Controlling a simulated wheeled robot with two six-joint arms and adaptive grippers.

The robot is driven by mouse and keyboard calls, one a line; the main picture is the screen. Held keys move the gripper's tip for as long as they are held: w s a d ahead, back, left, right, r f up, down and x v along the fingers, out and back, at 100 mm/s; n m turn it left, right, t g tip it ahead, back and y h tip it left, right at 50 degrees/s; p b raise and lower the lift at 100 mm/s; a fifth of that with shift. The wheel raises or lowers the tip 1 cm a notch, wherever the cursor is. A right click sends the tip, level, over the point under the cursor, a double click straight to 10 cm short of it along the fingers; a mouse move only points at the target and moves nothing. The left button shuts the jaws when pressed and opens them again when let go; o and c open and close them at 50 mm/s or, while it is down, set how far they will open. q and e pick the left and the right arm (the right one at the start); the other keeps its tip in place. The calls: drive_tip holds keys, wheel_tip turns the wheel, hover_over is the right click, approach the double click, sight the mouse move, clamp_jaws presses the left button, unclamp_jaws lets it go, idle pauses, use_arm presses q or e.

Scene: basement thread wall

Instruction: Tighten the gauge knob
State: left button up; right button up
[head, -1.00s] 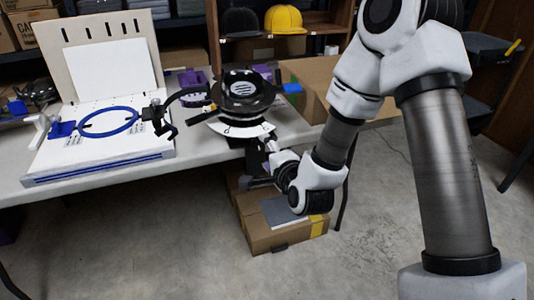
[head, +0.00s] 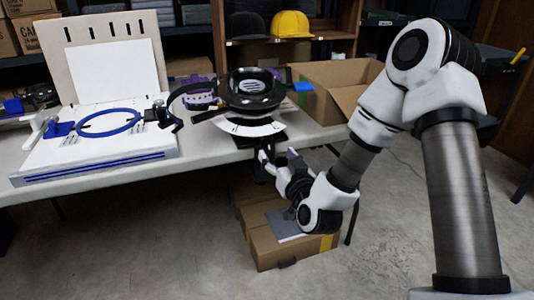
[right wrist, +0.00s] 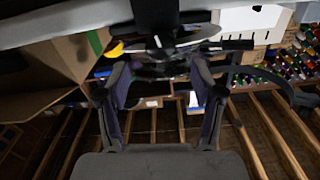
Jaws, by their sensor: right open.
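A black cap-gauge device (head: 253,88) with a white curved scale plate (head: 250,127) stands at the table's front edge. I cannot pick out its knob for certain; the area below the plate is partly hidden by my gripper. My right gripper (head: 277,158) is open just below and in front of the plate, at the table edge. In the right wrist view its two fingers (right wrist: 160,90) stand apart, with the dark underside of the device (right wrist: 165,55) beyond and between their tips. Nothing is held between them. My left gripper is not in view.
A white hooping board with a blue ring (head: 110,122) lies on the table (head: 205,150) at left. An open cardboard box (head: 335,90) stands behind right. A closed carton (head: 285,250) sits on the floor under my right arm. Caps (head: 283,24) lie on a shelf.

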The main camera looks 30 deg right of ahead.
sight(268, 144)
drive_tip(key=b+x, duration=0.1)
drive_tip(key=x, duration=0.4)
drive_tip(key=shift+w+f, duration=0.1)
drive_tip(key=shift+w, duration=0.55)
drive_tip(key=c, duration=1.2)
drive_tip(key=shift+o, duration=0.2)
drive_tip(key=shift+m, duration=1)
drive_tip(key=o, duration=1.2)
drive_tip(key=shift+c, duration=0.2)
